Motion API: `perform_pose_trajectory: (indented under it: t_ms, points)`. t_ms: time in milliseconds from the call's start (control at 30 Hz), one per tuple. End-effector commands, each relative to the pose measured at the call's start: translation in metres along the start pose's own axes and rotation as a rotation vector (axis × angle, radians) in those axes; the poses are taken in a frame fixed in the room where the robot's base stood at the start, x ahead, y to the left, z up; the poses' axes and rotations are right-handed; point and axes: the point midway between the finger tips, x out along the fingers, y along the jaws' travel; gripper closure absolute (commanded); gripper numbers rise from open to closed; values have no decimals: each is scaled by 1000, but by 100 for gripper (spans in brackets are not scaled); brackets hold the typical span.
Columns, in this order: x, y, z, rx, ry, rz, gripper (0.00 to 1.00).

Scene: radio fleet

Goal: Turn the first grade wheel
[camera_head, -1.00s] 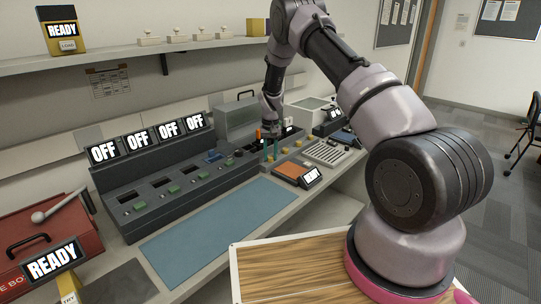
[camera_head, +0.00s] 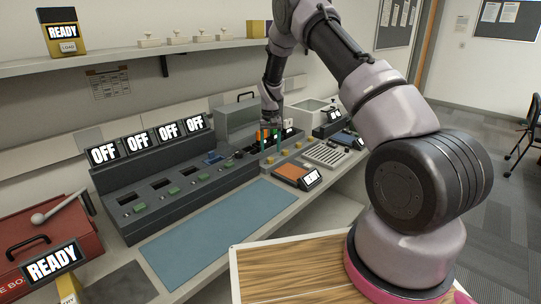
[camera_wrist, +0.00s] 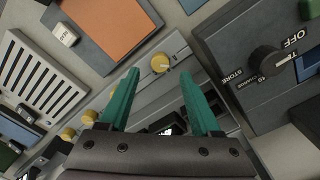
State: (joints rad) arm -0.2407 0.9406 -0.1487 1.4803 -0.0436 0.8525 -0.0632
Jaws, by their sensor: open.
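My gripper (camera_head: 269,136) is over the right part of the long grey console in the head view. In the wrist view its two green fingers (camera_wrist: 158,79) are apart, with nothing held between them. A yellow round knob with a white mark (camera_wrist: 160,62) lies just beyond the fingertips, between their lines. More yellow knobs (camera_wrist: 89,117) sit in the same row, to the left of the left finger. These look like the grade wheels. I cannot tell which is the first. The gripper body hides part of the panel.
A black selector knob (camera_wrist: 266,62) marked OFF, STORE and CHARGE is on a dark unit to the right. An orange pad (camera_wrist: 108,22) and a slotted white grille (camera_wrist: 35,78) lie beyond the row. A blue mat (camera_head: 215,230) lies clear in front of the console.

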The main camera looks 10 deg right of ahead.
Motion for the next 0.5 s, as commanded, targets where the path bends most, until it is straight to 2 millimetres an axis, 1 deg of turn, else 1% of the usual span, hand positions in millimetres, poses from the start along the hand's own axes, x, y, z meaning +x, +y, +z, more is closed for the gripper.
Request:
perform_pose_trajectory:
  t_ms: [33,100,233,333,500]
  points:
    - [-13,0,0,0,3,-1,36]
    - [-26,0,0,-1,2,-1,36]
    - [-48,0,0,0,1,-1,36]
    - [-58,0,0,0,0,0,36]
    - [-64,0,0,0,-1,0,36]
